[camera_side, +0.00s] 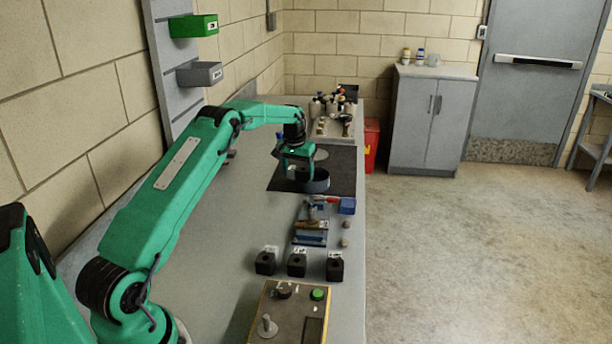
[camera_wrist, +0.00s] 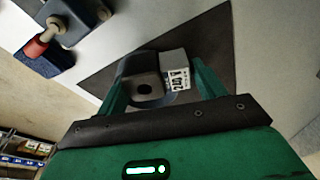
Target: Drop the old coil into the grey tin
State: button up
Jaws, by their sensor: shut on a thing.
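My gripper (camera_wrist: 158,85) is shut on the old coil (camera_wrist: 142,88), a black block with a round hole and a white printed label on one side. In the side view my gripper (camera_side: 299,170) is low over the dark mat, at the grey tin (camera_side: 318,184). The coil is mostly hidden in the side view.
Three black blocks with white labels (camera_side: 297,265) stand in a row nearer the camera. A blue fixture with a brass valve (camera_side: 311,225) and red-handled tool lies between. A control box (camera_side: 290,312) is at the front. A tray of bottles (camera_side: 333,120) is behind the mat (camera_side: 342,162).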

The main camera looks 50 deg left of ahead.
jog(key=shift+f, duration=0.1)
jog(key=o, duration=1.1)
notch_tip(320, 180, up, 12)
jog(key=s+d, duration=0.1)
jog(key=s, duration=0.1)
jog(key=shift+d, duration=0.15)
